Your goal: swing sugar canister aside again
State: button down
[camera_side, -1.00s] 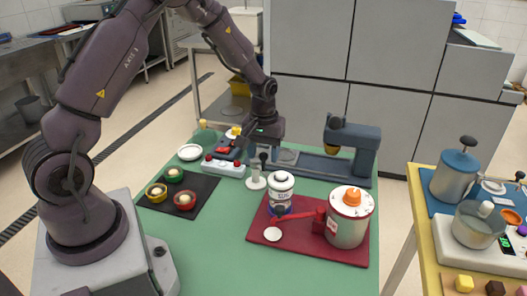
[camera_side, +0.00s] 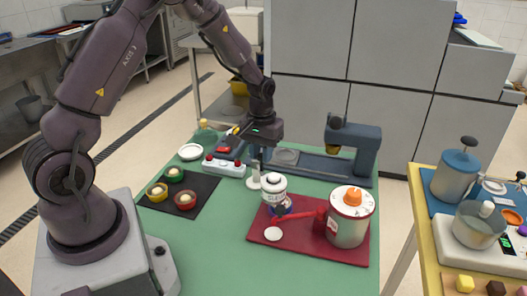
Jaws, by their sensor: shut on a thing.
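The sugar canister (camera_side: 272,186), white and upright with a pale lid and dark lettering, stands by the red mat's (camera_side: 262,239) back left edge. A small white stand (camera_side: 254,180) is just left of it; I cannot tell whether the two are joined. My gripper (camera_side: 259,160) points down over this stand, behind and left of the canister. It is shut on the upper part of the stand, as far as I can make out; the fingertips are small and partly hidden. A dark and blue piece (camera_side: 284,207) shows at the canister's lower right.
A large pot (camera_side: 346,226) with an orange knob and a red handle sits on the mat. A white power strip (camera_side: 222,167) and a dark mat (camera_side: 207,187) with small bowls are left. A grey machine (camera_side: 354,150) stands behind. The green table's front is clear.

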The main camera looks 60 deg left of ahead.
jog(key=shift+s+a+m, duration=0.35)
jog(key=shift+s+m, duration=0.2)
jog(key=shift+m, duration=1.2)
jog(key=shift+s+a+m, duration=0.4)
jog(key=shift+s+m, duration=0.15)
jog(key=shift+m, duration=1.25)
jog(key=shift+s+a+m, duration=0.35)
jog(key=shift+s+m, duration=0.2)
jog(key=shift+m, duration=1.2)
jog(key=shift+a, duration=0.1)
jog(key=c, duration=0.9)
grip_release()
jog(key=shift+c, duration=0.2)
notch_tip(320, 180, up, 13)
